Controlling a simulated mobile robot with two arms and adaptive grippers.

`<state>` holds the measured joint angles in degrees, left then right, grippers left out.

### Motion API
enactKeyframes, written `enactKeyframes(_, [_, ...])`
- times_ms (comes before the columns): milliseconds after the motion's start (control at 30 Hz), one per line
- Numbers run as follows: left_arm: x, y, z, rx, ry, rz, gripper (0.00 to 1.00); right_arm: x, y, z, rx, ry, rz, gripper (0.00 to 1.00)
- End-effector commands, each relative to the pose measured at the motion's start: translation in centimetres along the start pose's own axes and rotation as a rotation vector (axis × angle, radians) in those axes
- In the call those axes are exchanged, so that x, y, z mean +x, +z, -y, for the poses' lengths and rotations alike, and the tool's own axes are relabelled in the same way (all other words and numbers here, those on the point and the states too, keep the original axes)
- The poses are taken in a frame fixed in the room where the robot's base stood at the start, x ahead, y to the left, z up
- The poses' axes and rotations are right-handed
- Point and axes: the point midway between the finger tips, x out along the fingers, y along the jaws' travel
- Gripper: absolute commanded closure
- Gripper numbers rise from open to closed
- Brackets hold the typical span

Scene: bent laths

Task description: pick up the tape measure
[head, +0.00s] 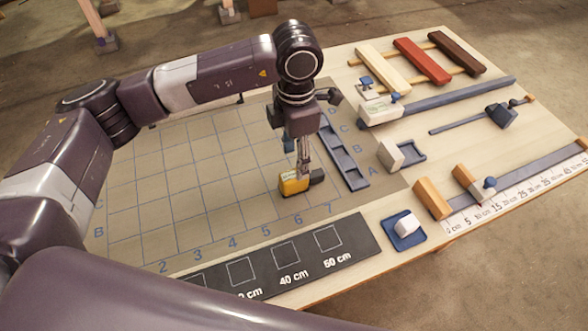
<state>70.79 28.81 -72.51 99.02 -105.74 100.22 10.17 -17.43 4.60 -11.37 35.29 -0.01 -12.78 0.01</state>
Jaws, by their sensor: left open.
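The tape measure (295,185) is a small yellow and black block lying on the gridded mat (190,205), near the column marked 7. My left gripper (303,172) points down right at the tape measure, its fingers at the top of it. The fingers are open. The picture is too small to tell whether they touch the tape measure. My right gripper does not show.
A blue slotted tray (343,158) lies just right of the gripper. A black strip with squares and cm labels (335,242) lies in front. A white block on a blue dish (404,228), coloured laths (422,60) and a ruler (520,190) are at the right.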

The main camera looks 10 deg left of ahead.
Motion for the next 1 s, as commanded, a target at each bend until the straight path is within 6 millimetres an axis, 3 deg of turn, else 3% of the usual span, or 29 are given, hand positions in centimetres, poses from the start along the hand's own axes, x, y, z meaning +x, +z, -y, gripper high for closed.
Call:
enactKeyframes(500, [6.5,-0.6,0.3,-0.001,-0.005,-0.002,0.51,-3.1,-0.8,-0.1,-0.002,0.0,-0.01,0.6])
enactKeyframes(800, [7.1,-0.5,0.2,0.001,-0.003,0.001,0.51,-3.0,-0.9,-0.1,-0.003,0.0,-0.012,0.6])
enactKeyframes(1000, [7.1,-0.5,0.2,0.0,-0.003,0.001,0.73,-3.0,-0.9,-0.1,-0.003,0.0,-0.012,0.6])
